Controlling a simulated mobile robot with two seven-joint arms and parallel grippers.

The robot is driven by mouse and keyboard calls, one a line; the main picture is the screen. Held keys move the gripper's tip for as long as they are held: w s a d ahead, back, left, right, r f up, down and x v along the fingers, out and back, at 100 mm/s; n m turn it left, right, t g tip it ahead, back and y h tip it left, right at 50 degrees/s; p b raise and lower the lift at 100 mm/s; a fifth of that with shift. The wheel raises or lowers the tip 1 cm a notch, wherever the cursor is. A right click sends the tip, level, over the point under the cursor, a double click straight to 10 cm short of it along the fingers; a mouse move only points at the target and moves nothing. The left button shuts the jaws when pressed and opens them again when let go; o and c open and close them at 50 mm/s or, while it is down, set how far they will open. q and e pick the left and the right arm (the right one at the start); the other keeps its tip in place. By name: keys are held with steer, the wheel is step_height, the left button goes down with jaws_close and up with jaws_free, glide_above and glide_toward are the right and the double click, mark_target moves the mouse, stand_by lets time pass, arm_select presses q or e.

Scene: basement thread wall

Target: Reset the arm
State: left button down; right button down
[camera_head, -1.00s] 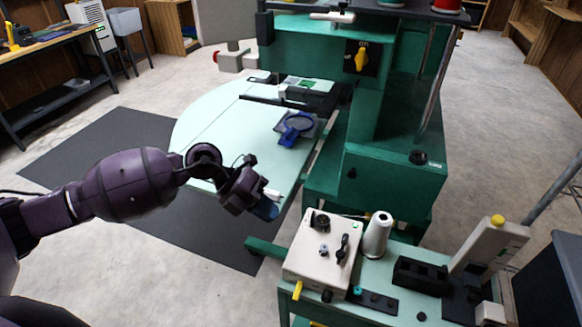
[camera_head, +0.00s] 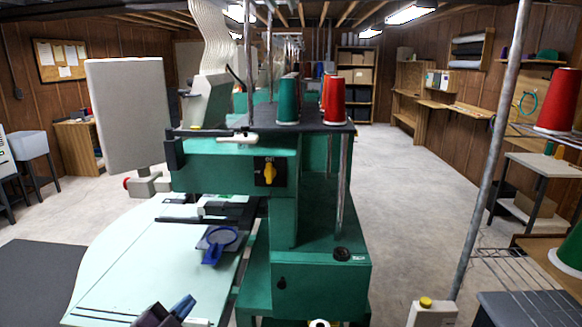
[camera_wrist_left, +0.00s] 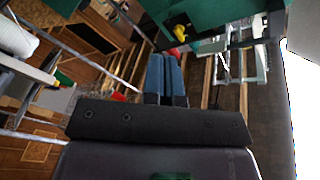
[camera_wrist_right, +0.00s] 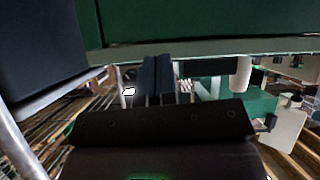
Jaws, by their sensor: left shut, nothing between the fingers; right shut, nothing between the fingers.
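My left gripper (camera_head: 178,312) shows at the bottom edge of the head view, in front of the pale work table. Its blue fingers also show in the left wrist view (camera_wrist_left: 166,78), together and with nothing between them. My right gripper is outside the head view. In the right wrist view its dark blue fingers (camera_wrist_right: 157,78) are together and empty, close to the edge of a green surface. Most of both arms is hidden from the head view.
A green machine (camera_head: 320,220) with green and red thread cones (camera_head: 334,104) stands ahead. Its pale table (camera_head: 120,270) bears a blue hoop (camera_head: 220,240). A metal pole (camera_head: 490,150) and wire rack (camera_head: 520,265) are at right. Open floor (camera_head: 405,180) lies between.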

arm_select(q)
steer(key=s+a+f+n+g+y, duration=0.3)
steer(key=s+f+n, duration=0.3)
steer(key=s+f, duration=0.5)
steer(key=s+a+f+n+g+y, duration=0.2)
steer(key=s+f+n, duration=0.5)
steer(key=s+f, duration=0.4)
steer(key=a+y, duration=0.1)
steer(key=y, duration=0.1)
steer(key=shift+s+a+g+y, duration=0.2)
steer(key=shift+g+y, duration=0.1)
steer(key=shift+g, duration=0.1)
arm_select(e)
steer(key=shift+w+r, duration=0.15)
steer(key=shift+w, duration=0.05)
steer(key=shift+s, duration=0.1)
steer(key=shift+s+f, duration=0.25)
steer(key=shift+s, duration=0.15)
steer(key=shift+w, duration=0.2)
steer(key=shift+w+r, duration=0.2)
steer(key=shift+w, duration=0.1)
